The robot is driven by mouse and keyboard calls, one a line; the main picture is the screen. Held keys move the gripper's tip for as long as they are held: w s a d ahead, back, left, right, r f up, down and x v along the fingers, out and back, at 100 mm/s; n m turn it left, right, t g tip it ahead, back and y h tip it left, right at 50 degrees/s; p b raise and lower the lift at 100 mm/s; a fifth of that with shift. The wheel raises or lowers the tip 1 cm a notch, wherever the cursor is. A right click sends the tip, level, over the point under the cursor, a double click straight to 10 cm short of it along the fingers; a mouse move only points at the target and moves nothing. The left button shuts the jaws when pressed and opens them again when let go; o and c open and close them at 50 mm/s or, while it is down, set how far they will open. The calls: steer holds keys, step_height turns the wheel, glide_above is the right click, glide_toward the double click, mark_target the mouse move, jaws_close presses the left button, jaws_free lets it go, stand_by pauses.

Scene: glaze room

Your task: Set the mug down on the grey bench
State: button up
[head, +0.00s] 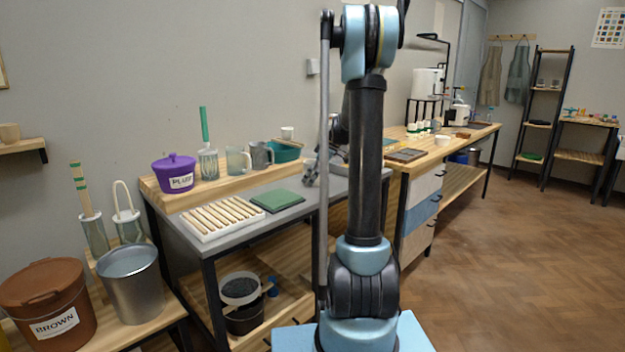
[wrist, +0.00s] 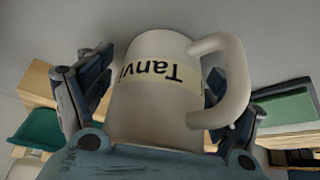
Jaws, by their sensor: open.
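The cream mug (wrist: 150,95), with an upside-down "Tanvi" label and its handle to the right, fills the middle of the wrist view. My gripper (wrist: 155,85) is open, with one dark finger on each side of the mug. I cannot tell whether the fingers touch it. In the head view my gripper (head: 313,179) is low over the right part of the grey bench (head: 265,222), partly hidden by my arm. A pale bit of the mug (head: 309,164) shows beside it. Its base contact with the bench is not clear.
A green mat (head: 277,201) and a white ribbed tray (head: 222,217) lie on the bench. On the wooden shelf behind stand a purple pot (head: 174,174), glass jars, a grey mug (head: 260,156) and a teal tub (head: 285,151). Bare bench shows along the front.

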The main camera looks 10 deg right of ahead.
steer(key=shift+r, duration=0.1)
steer(key=v, duration=1.1)
steer(key=s+a+m+h, duration=0.1)
steer(key=s+a+m, duration=0.25)
steer(key=s, duration=0.85)
steer(key=s+f+m+h, duration=0.1)
steer(key=s+f+m, duration=0.2)
steer(key=s, duration=0.7)
steer(key=s+f+m+h, duration=0.2)
steer(key=s+f+m, duration=0.1)
steer(key=s+f, duration=0.5)
steer(key=s+f+m+h, duration=0.1)
steer(key=s+f+m, duration=0.2)
steer(key=s, duration=0.9)
step_height(320, 180, down, 3)
steer(key=shift+a+g, duration=0.3)
